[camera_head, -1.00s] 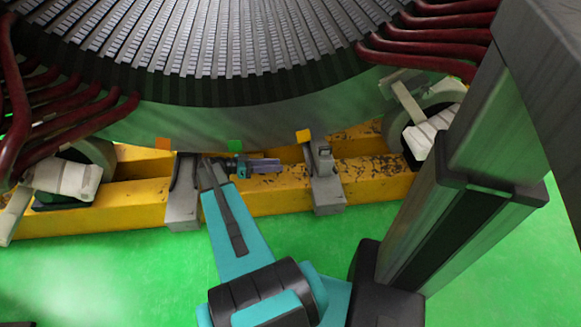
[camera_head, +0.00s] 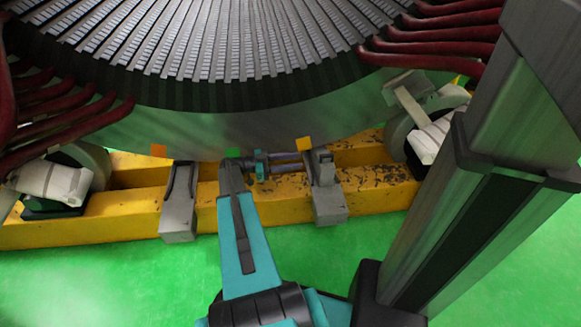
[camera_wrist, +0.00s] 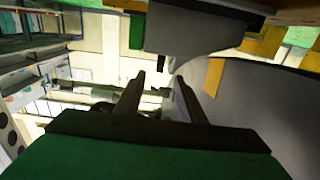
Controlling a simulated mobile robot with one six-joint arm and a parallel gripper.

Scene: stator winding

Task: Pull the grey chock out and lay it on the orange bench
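Two grey blocks sit on the yellow beam under the big ring: a left one (camera_head: 178,205) and a right one (camera_head: 328,190) with a raised top piece. I cannot tell for sure which part is the chock. My gripper (camera_head: 298,161) lies between them in the head view, with its fingers pointing right, close to the right block. In the wrist view its two dark fingers (camera_wrist: 160,78) stand apart with nothing held between them. A dark grey shape (camera_wrist: 200,30) hangs just beyond the fingertips. No orange bench is recognisable.
The ring (camera_head: 225,130) hangs low over the beam (camera_head: 265,200). Orange (camera_head: 159,151), green (camera_head: 232,153) and yellow (camera_head: 304,144) tags mark its edge. White-clad rollers (camera_head: 55,182) stand at both sides. The green floor (camera_head: 130,280) in front is open.

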